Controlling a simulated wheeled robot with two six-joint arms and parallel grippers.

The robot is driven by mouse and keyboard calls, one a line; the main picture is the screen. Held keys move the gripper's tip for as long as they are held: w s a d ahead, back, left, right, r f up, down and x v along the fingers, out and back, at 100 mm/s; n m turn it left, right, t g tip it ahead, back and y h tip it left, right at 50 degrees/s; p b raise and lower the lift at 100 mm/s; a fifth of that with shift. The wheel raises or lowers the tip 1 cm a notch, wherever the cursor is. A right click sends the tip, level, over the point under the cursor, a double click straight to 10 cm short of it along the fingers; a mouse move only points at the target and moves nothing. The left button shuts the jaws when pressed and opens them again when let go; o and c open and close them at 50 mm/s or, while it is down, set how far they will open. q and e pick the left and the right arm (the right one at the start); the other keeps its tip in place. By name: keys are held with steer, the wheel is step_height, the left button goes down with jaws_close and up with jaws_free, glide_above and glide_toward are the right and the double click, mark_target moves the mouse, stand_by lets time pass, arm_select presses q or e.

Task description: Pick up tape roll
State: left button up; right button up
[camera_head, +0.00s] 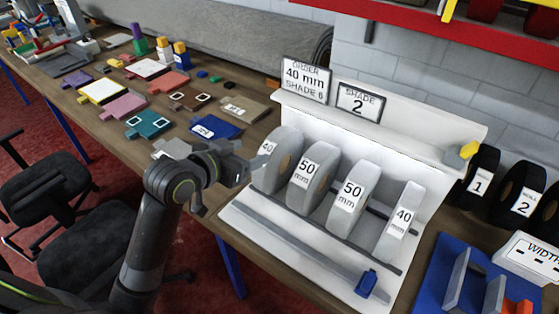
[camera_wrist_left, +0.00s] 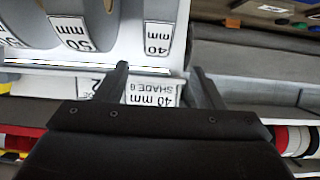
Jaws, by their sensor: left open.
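Several grey tape rolls stand upright in a white dispenser rack (camera_head: 290,235). From the left they are a 40 mm roll (camera_head: 287,150), a 50 mm roll (camera_head: 312,172), another 50 mm roll (camera_head: 352,200) and a 40 mm roll (camera_head: 402,220). My left gripper (camera_head: 243,174) is open and empty, just left of the leftmost 40 mm roll and apart from it or barely beside it; I cannot tell. In the left wrist view, the open jaws (camera_wrist_left: 163,82) point toward that 40 mm roll (camera_wrist_left: 165,10), seen upside down. My right gripper is not in view.
An order sign (camera_head: 303,80) reads 40 mm, shade 6; a second sign (camera_head: 360,102) reads shade 2. Black numbered rolls (camera_head: 525,190) and a blue holder (camera_head: 445,275) stand right. Colored samples (camera_head: 150,122) cover the table at left. A black chair (camera_head: 45,190) stands in front.

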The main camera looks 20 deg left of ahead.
mark_target(271, 144)
arm_select(q)
steer(key=x, duration=0.5)
steer(key=shift+w+p, duration=0.1)
steer(key=shift+p, duration=0.2)
steer(key=shift+w+d+p, duration=0.3)
steer(key=shift+w, duration=0.1)
steer(key=p+x, duration=0.1)
steer(key=x, duration=0.2)
steer(key=shift+d, duration=0.2)
steer(key=shift+w+d+f, duration=0.15)
steer(key=shift+w+f, duration=0.15)
steer(key=shift+w, duration=0.25)
jaws_close()
